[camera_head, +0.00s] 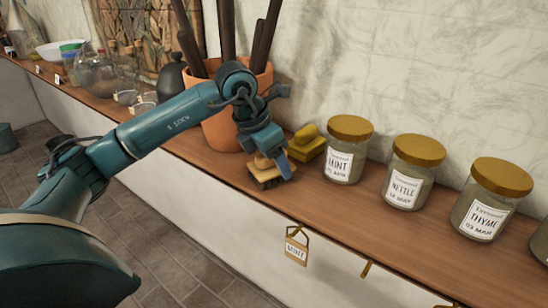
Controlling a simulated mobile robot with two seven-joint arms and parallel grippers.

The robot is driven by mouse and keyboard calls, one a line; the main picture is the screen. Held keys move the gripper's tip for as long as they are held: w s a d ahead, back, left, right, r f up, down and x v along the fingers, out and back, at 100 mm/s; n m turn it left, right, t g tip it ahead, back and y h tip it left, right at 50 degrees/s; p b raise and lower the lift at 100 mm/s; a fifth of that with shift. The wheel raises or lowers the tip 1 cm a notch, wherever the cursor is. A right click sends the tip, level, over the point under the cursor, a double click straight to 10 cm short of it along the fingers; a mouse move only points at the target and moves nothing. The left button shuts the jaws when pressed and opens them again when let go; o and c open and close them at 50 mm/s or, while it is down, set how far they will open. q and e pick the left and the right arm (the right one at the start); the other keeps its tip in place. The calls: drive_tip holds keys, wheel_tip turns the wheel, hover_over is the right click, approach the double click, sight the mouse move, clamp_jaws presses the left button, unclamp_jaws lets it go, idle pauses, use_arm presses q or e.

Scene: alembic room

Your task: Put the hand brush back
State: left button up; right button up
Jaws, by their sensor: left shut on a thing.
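The hand brush (266,179) has a pale wooden body and dark bristles. It is at the front part of the wooden shelf (300,196), just in front of the terracotta pot. My left gripper (270,160) reaches down over it from above and is shut on it. The bristles point down at the shelf; I cannot tell whether they touch it. The fingers hide part of the brush's top. My right gripper is not in view.
A yellow-topped block or brush (307,141) lies right behind the gripper. Jars labelled mint (347,150), nettle (412,172) and thyme (488,200) stand to the right. The terracotta pot (222,128) with dark handles is close on the left. A tag (297,246) hangs below the shelf's front edge.

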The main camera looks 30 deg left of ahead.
sight(255, 170)
use_arm(q)
drive_tip(key=shift+f, duration=0.15)
drive_tip(key=o, duration=0.7)
drive_tip(key=shift+o, duration=1.2)
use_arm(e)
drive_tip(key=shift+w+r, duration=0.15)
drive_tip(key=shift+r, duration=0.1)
use_arm(q)
drive_tip(key=shift+r, duration=0.3)
drive_tip(key=shift+s+a+r, duration=0.1)
drive_tip(key=shift+r, duration=0.2)
drive_tip(key=v, duration=1.1)
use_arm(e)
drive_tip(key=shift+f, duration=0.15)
